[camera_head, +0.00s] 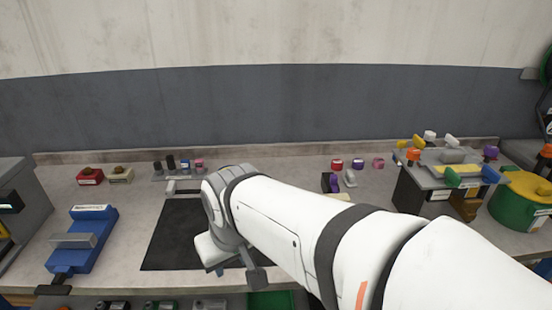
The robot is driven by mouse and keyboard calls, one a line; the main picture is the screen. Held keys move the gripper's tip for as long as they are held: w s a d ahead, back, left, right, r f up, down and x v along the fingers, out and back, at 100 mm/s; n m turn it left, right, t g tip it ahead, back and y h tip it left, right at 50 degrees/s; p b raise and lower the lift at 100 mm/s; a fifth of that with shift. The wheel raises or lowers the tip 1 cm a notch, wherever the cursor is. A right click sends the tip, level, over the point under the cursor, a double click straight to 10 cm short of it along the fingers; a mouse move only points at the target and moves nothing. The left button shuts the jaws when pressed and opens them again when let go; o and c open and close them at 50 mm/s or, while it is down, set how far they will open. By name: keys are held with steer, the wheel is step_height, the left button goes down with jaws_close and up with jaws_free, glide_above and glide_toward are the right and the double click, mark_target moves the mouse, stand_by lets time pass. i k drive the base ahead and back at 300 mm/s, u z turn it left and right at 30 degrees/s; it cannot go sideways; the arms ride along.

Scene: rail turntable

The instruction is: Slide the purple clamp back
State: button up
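Several purple parts show, and I cannot tell for sure which is the clamp. A small dark block with a purple face (330,183) stands on the bench right of centre, beside a grey upright piece (350,178). A purple knob (491,152) sits at the back right of the raised fixture (440,194). My gripper (240,272) is low over the dark mat, left of all these purple parts and apart from them. My wrist and arm hide most of its fingers, so its opening cannot be judged.
A black mat (170,245) lies under my wrist. A blue device (85,240) is at left. Red and beige button boxes (105,175) and small coloured items stand at the back. A green and yellow drum (520,205) is at far right. My arm covers the front right.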

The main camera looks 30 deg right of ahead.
mark_target(334, 178)
steer(key=z, duration=1.4)
steer(key=k, duration=0.5)
steer(key=u, duration=0.3)
steer(key=i, duration=0.75)
steer(key=u, duration=0.05)
